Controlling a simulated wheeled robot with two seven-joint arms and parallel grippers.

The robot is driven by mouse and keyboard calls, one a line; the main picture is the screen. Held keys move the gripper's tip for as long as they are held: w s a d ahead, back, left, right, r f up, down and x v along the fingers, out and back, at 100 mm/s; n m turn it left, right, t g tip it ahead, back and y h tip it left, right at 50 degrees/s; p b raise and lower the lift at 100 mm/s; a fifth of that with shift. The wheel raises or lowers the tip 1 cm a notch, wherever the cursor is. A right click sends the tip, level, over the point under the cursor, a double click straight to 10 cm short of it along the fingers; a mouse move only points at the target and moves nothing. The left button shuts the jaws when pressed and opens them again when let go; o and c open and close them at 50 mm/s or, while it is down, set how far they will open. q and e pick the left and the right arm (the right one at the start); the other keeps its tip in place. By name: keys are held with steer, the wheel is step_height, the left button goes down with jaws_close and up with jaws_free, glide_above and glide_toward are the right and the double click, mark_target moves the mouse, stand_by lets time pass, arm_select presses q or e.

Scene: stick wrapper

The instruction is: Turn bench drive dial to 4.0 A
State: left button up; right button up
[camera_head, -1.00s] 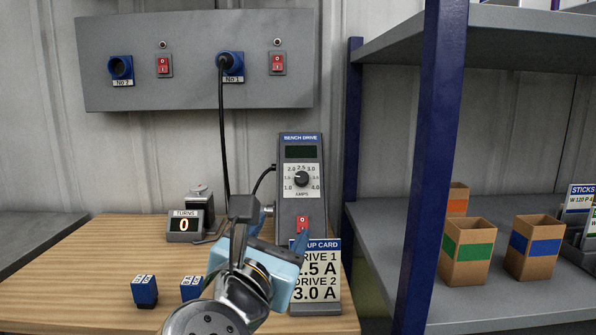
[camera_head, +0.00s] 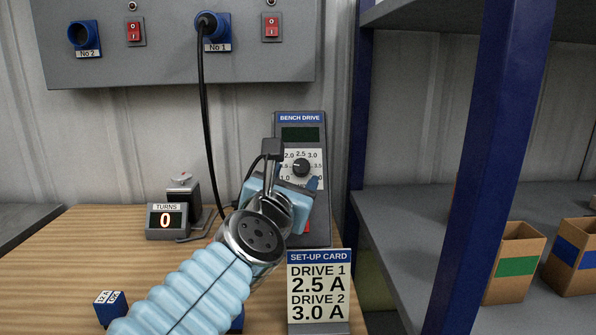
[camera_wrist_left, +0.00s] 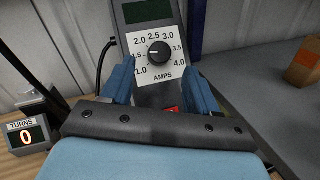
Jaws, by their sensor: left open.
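The bench drive (camera_head: 287,119) is a grey upright unit at the back of the wooden bench, with a dark, blank display (camera_head: 300,134). Its black round dial (camera_head: 301,167) sits on a white AMPS scale marked 1.0 to 4.0; it also shows in the left wrist view (camera_wrist_left: 159,53), where a light mark is on its left side, away from 4.0. My left gripper (camera_head: 293,170) is in front of the drive. In the wrist view its open blue fingers (camera_wrist_left: 157,72) stand either side of the lower scale, short of the dial and apart from it. My right gripper is not in view.
A set-up card (camera_head: 319,257) stands in front of the drive. A turns counter (camera_head: 167,221) reading 0 is on the left. A black cable (camera_head: 207,120) hangs from the wall panel. A blue shelf post (camera_head: 490,160) and cardboard boxes (camera_head: 515,240) are on the right.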

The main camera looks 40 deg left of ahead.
mark_target(300, 168)
arm_select(q)
steer(key=shift+x, duration=2.3)
steer(key=shift+c, duration=0.3)
steer(key=c, duration=1)
